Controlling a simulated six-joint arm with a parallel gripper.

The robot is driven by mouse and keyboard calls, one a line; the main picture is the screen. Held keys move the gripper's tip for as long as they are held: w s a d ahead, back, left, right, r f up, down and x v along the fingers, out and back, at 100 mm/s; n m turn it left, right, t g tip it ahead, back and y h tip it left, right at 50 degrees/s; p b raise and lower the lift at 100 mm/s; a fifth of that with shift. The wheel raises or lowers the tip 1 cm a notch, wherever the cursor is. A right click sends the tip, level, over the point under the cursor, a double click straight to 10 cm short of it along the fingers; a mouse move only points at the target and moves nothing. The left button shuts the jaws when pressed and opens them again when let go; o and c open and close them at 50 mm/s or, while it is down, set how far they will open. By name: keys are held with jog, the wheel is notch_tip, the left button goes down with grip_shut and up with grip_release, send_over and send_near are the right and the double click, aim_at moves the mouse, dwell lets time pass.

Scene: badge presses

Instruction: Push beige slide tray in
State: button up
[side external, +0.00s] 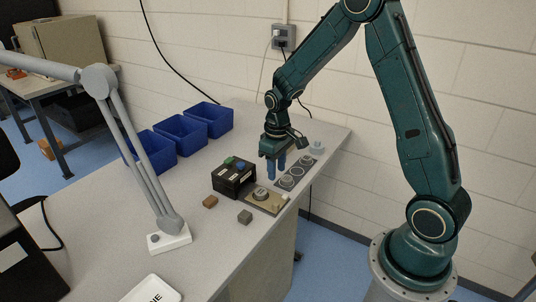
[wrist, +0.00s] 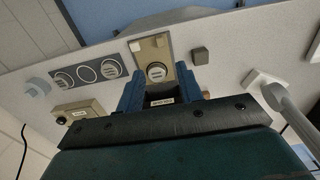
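The beige slide tray (side external: 268,205) sticks out of the black badge press (side external: 233,178) toward the table's front edge. A round grey badge (side external: 261,193) lies on it, and a small pale block stands near its outer end. In the wrist view the tray (wrist: 151,52) lies beyond my fingertips, with the badge (wrist: 156,72) close to the press. My gripper (side external: 276,172) points down beside the press, above the table and apart from the tray. In the wrist view my gripper (wrist: 159,82) has its two blue fingers spread, with nothing held between them.
A dark strip (side external: 296,173) with round pieces lies right of my gripper. A grey block (side external: 245,217) and brown block (side external: 210,202) lie in front of the press. Several blue bins (side external: 181,133) stand behind. A lamp base (side external: 169,238) stands left. A beige box (wrist: 78,114) shows in the wrist view.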

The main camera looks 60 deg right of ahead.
aim_at(276, 203)
notch_tip(276, 203, down, 13)
dwell(0.8)
grip_shut()
